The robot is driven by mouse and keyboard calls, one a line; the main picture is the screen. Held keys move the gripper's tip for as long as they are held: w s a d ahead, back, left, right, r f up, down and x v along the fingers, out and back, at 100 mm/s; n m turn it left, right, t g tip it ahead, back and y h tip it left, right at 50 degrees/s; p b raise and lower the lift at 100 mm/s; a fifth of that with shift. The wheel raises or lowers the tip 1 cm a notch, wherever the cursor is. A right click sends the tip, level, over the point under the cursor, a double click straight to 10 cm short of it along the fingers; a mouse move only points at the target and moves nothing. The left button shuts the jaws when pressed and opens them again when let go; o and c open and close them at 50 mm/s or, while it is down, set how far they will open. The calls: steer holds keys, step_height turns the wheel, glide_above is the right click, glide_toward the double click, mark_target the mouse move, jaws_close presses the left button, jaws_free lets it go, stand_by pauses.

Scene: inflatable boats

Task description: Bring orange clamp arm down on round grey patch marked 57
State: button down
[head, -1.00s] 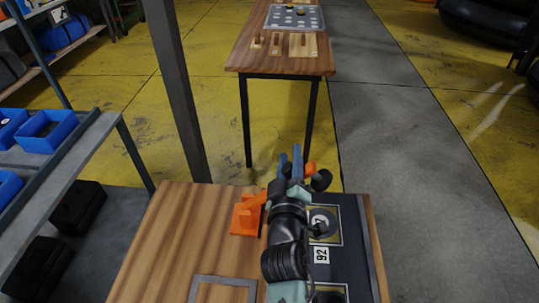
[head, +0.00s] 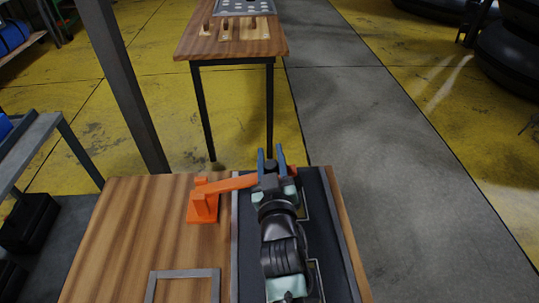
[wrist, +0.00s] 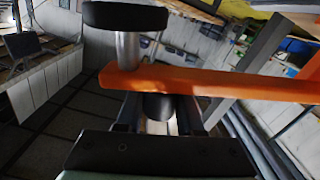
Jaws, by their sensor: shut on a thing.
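The orange clamp (head: 203,207) stands on the wooden table, left of the dark board. Its orange arm (head: 232,183) reaches right, over the board's left edge, to my gripper (head: 272,158). My gripper is shut on the clamp arm, which crosses between the fingers in the wrist view (wrist: 215,84). There a black round pad (wrist: 125,15) on a silver stem sits near the arm's free end; in the head view I cannot make it out. The round grey patch marked 57 is hidden behind my arm; only bits of a pale frame show on the board. Contact between pad and patch cannot be seen.
The dark board (head: 330,245) has metal side rails. A grey square frame (head: 183,272) lies at the table's front left. A post (head: 125,90) rises behind the table. A second wooden table (head: 230,45) stands farther back, with open floor between.

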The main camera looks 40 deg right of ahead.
stand_by(0.3)
steer(key=c, duration=0.5)
jaws_free()
steer(key=shift+c, duration=0.2)
step_height(320, 180, up, 10)
steer(key=p, duration=0.2)
